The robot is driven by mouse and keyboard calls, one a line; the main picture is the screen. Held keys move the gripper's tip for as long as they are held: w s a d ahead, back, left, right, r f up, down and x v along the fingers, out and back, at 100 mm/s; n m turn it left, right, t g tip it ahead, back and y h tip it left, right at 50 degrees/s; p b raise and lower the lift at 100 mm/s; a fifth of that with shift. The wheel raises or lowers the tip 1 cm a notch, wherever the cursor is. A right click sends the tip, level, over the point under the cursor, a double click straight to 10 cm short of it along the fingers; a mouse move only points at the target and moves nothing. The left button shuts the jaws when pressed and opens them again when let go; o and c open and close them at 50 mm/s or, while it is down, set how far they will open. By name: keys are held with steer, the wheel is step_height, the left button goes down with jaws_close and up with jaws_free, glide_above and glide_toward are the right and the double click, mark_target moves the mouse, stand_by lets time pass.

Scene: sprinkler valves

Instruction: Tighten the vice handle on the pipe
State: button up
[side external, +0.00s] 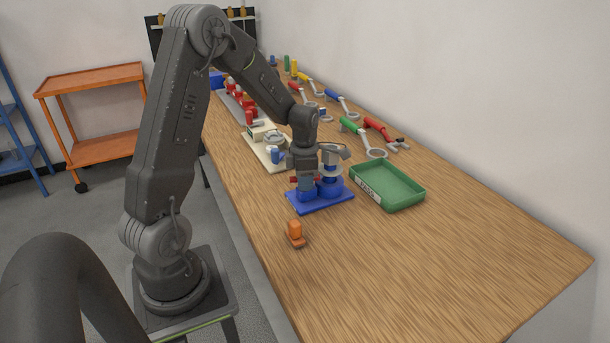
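A blue vice (329,187) stands on a blue base plate (322,205) on the wooden bench. A grey metal piece (332,155), possibly the pipe, shows at the top of the vice. A small red part (293,179) shows at the left, beside my gripper; I cannot tell if it is the vice handle. My gripper (304,186) points down at the left side of the vice, in front of part of it. Its fingertips are too small and dark against the vice to tell whether they are open or touching anything.
A green tray (402,202) stands just right of the vice. An orange block (295,232) is at the near left edge of the bench (430,270). A cream fixture (262,150) and red valves (240,100) stand behind. Wrenches (361,138) lie along the wall.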

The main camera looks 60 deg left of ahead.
jaws_close()
steer(key=m, duration=0.3)
steer(key=o, duration=0.5)
jaws_free()
steer(key=shift+r, duration=3)
steer(key=shift+r+m, duration=0.5)
steer(key=shift+f, duration=3.5)
